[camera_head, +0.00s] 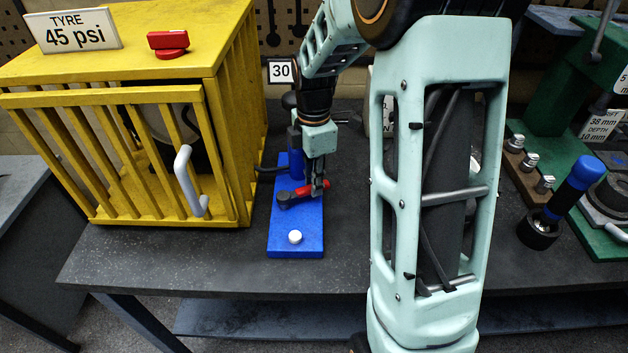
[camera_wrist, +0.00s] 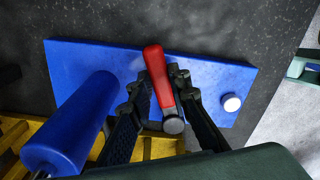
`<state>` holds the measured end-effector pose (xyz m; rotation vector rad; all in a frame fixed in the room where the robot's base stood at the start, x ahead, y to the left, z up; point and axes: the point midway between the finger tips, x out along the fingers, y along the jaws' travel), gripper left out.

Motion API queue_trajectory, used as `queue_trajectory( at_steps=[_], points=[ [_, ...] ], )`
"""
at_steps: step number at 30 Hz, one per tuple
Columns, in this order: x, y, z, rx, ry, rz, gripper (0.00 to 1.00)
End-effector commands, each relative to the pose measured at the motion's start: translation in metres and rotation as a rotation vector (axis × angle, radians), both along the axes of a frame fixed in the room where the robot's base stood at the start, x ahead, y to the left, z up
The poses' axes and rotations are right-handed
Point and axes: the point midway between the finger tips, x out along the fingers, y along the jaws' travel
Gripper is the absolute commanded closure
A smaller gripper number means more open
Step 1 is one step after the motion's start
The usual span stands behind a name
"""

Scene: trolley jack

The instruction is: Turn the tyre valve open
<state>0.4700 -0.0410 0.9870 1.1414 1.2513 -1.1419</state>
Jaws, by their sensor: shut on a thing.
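A red-handled lever (camera_head: 312,188) lies on a blue base plate (camera_head: 284,240) on the bench. My gripper (camera_head: 319,185) reaches down to it from above. In the wrist view, the two dark fingers of my gripper (camera_wrist: 158,84) are on either side of the red lever (camera_wrist: 156,66), shut on it. The lever's grey round end (camera_wrist: 174,125) shows between the fingers. A red knob (camera_head: 168,43) sits on top of the yellow cage (camera_head: 225,60), beside a sign (camera_head: 73,31) reading "TYRE 45 psi". I cannot tell from the pictures which red part is the tyre valve.
A blue cylinder (camera_wrist: 70,123) stands on the plate beside my gripper, and a white button (camera_head: 295,237) is at its near end. The cage door has a grey handle (camera_head: 188,180). A "30" sign (camera_head: 281,71) is behind. Tools and green equipment stand at right.

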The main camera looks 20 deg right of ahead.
Motion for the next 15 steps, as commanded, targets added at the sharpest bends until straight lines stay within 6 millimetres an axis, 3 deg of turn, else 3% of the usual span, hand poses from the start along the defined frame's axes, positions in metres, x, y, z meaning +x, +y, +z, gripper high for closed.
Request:
queue_trajectory(
  at_steps=[3,4,8,15],
  points=[
    [0.0009,0.0003,0.0008,0.0,-0.003,-0.001,1.0],
    [0.0009,0.0003,0.0009,0.0,-0.003,-0.001,0.8],
    [0.0006,0.0003,0.0007,0.0,-0.002,-0.001,0.66],
    [0.0002,0.0001,0.0004,0.0,-0.001,-0.002,0.65]
  ],
)
